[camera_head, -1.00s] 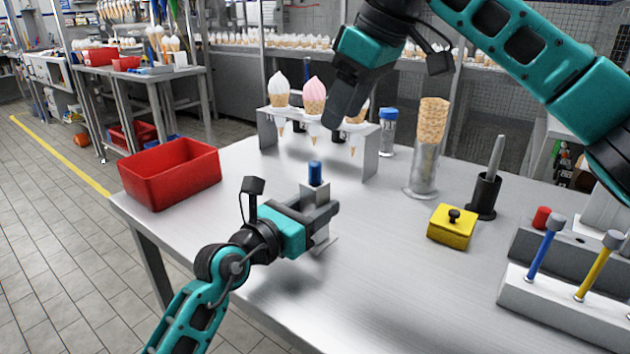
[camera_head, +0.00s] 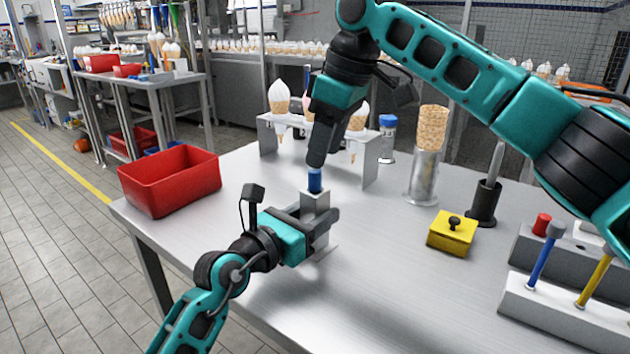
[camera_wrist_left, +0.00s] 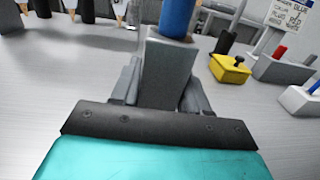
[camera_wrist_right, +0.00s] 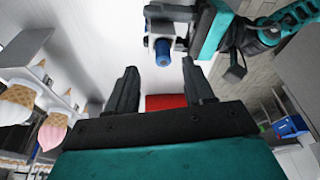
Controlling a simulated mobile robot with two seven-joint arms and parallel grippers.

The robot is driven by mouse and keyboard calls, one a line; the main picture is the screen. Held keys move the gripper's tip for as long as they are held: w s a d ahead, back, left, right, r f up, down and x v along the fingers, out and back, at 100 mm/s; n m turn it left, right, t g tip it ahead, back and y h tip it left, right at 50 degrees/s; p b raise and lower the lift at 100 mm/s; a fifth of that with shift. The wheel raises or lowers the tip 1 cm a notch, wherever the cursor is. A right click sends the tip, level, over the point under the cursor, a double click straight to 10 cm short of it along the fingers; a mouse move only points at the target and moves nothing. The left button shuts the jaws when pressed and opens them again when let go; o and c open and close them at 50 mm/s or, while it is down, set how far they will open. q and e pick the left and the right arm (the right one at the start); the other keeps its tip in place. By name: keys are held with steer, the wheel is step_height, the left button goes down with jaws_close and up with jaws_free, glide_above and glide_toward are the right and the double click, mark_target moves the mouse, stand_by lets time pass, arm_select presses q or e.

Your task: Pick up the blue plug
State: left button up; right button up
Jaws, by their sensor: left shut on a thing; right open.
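The blue plug (camera_head: 315,181) stands upright in the top of a grey block (camera_head: 315,199). My left gripper (camera_head: 322,226) is shut on that block from the side, below the plug. In the left wrist view the plug (camera_wrist_left: 177,16) rises from the block (camera_wrist_left: 168,72) between the fingers. My right gripper (camera_head: 316,160) is just above the plug, pointing down, and hides its top in the head view. In the right wrist view my right gripper (camera_wrist_right: 160,85) is open and empty, and the plug (camera_wrist_right: 163,47) shows beyond the fingertips, between them.
A cone rack (camera_head: 370,155) stands close behind my right gripper. A red bin (camera_head: 170,182) is at the left edge of the table. A metal cup with a cone (camera_head: 424,175), a yellow box (camera_head: 452,233) and a tool block (camera_head: 560,315) are to the right. The table's front middle is clear.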

mark_target(315, 186)
steer(key=x, duration=0.5)
steer(key=shift+s, duration=0.15)
steer(key=shift+r, duration=0.1)
jaws_close()
